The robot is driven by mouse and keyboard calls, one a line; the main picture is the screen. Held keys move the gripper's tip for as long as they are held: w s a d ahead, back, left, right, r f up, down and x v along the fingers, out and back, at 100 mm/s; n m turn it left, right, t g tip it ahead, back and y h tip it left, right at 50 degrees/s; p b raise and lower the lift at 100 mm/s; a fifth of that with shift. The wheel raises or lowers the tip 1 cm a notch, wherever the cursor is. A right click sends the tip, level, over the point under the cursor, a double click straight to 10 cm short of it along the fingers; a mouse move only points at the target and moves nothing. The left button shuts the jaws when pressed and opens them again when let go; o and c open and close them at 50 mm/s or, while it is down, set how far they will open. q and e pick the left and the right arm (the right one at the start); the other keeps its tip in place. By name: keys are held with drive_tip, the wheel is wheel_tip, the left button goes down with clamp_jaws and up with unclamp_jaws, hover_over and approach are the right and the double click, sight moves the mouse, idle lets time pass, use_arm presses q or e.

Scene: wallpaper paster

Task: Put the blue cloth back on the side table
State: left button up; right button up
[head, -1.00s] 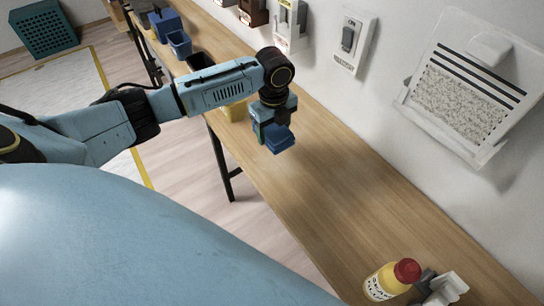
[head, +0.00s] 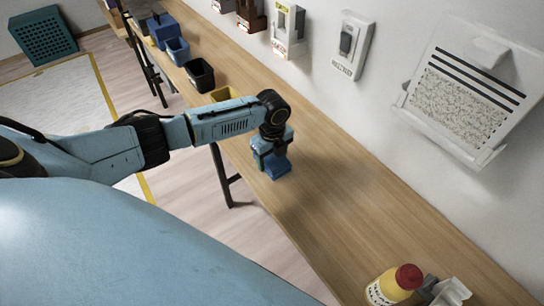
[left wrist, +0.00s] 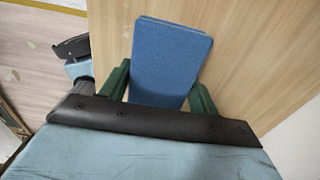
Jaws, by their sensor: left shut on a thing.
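The blue cloth (head: 277,168) is a folded, flat blue block held in my left gripper (head: 270,158), low over the wooden side table (head: 345,215). In the left wrist view the cloth (left wrist: 170,62) sits between the two green fingers of my left gripper (left wrist: 160,85), which are shut on it. The table top (left wrist: 240,60) lies beneath it in that view. I cannot tell whether the cloth touches the table. My right gripper is not in view.
A yellow bottle with a red cap (head: 395,285) stands at the near end of the table. Yellow (head: 224,94), black (head: 199,74) and blue bins (head: 177,49) line the far part. Wall-mounted holders (head: 350,45) hang along the right. The table's middle is clear.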

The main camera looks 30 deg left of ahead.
use_arm(q)
drive_tip(key=shift+f, duration=0.3)
drive_tip(key=o, duration=1)
